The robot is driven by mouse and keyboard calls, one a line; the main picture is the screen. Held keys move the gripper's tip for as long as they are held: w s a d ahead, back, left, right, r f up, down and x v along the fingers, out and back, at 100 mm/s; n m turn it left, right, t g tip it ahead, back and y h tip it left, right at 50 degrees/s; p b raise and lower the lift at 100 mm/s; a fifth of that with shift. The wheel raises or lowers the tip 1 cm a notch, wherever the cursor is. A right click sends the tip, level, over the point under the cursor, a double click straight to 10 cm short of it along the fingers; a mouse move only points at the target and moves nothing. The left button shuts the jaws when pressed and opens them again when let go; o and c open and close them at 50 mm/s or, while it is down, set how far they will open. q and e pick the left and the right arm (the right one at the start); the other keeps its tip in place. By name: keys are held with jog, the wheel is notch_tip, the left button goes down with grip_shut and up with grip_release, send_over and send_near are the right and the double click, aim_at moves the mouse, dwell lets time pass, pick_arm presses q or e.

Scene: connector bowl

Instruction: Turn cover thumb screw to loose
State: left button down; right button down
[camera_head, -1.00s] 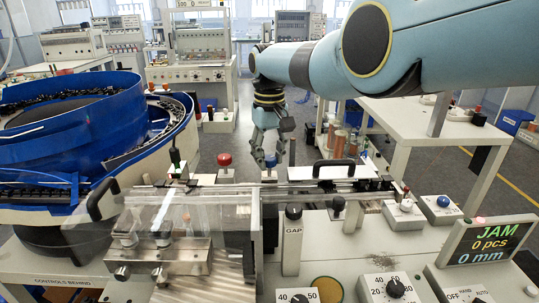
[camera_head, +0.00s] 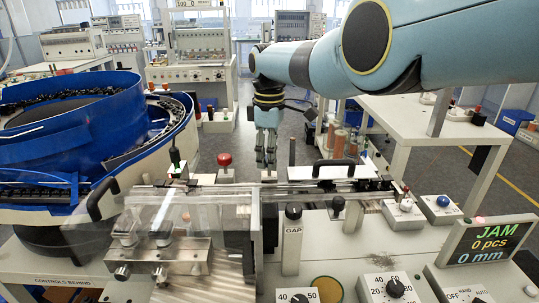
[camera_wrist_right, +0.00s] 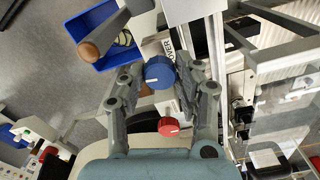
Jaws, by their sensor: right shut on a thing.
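The cover thumb screw is a blue knob with a white line (camera_wrist_right: 159,73), standing beside a label that ends in "OVER" in the right wrist view. My right gripper (camera_wrist_right: 160,78) has a finger on each side of the knob and is shut on it. In the head view the same gripper (camera_head: 266,162) points straight down behind the clear cover (camera_head: 170,215), and its fingers hide the knob there. My left gripper is not in view.
A red knob (camera_head: 224,160) stands just left of the gripper; it also shows in the wrist view (camera_wrist_right: 168,126). A black handle (camera_head: 334,167) lies to the right. A blue feeder bowl (camera_head: 85,135) fills the left. The display (camera_head: 485,240) reads JAM, 0 pcs, 0 mm.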

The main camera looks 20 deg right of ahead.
jog(key=shift+n, duration=0.9)
jog(key=c, duration=0.9)
grip_release()
jog(key=shift+c, duration=0.2)
jog(key=shift+r, duration=0.15)
notch_tip(320, 180, up, 12)
jog(key=shift+f, duration=0.2)
